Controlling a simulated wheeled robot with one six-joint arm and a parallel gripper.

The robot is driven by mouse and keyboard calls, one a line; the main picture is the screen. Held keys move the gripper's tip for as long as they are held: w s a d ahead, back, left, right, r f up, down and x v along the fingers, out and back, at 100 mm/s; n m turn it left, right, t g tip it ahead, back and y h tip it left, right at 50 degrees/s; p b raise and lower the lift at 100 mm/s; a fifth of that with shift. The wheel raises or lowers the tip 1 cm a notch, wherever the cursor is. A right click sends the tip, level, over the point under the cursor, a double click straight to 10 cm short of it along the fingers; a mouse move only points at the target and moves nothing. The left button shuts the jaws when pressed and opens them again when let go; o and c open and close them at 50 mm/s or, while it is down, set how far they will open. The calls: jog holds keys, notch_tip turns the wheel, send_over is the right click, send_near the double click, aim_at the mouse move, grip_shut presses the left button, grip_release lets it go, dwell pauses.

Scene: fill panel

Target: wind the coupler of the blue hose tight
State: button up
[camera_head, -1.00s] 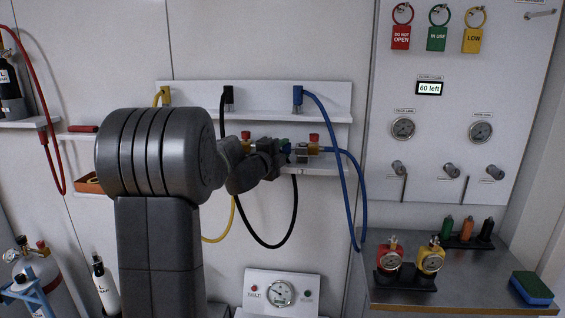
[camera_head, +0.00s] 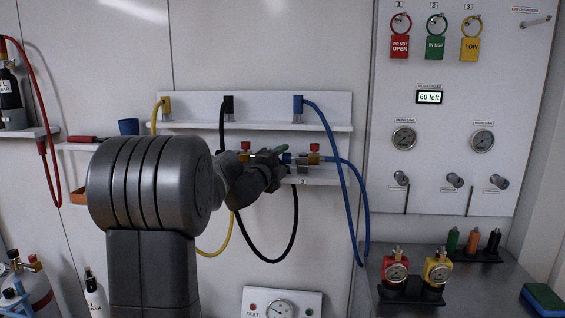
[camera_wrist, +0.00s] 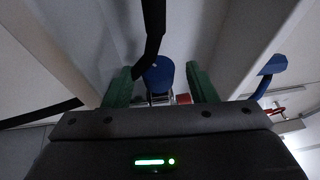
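The blue hose (camera_head: 345,180) hangs from a blue holder (camera_head: 298,104) on the upper rail and loops back up to the lower shelf. There its coupler (camera_head: 301,158), silvery with blue, lies level beside a red-topped brass fitting. My gripper (camera_head: 284,156) is just left of the coupler, and its wrist hides part of that row. In the wrist view my gripper (camera_wrist: 160,82) has its two green fingers spread, with a round blue part (camera_wrist: 159,72) and some silvery metal between them. Gaps show beside the blue part. I cannot tell how tight the coupler is.
A black hose (camera_head: 270,258) and a yellow hose (camera_head: 220,245) hang close below my gripper. The black hose also crosses the wrist view (camera_wrist: 153,30).

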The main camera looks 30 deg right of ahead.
jog(key=shift+d+r+p, duration=0.1)
jog(key=shift+r+p, duration=0.1)
jog(key=shift+p, duration=1.2)
jog(key=y+p, duration=0.1)
jog(key=p, duration=0.4)
jog(key=n+g+y+p, duration=0.1)
jog(key=p, duration=0.4)
jog(key=shift+r, duration=0.25)
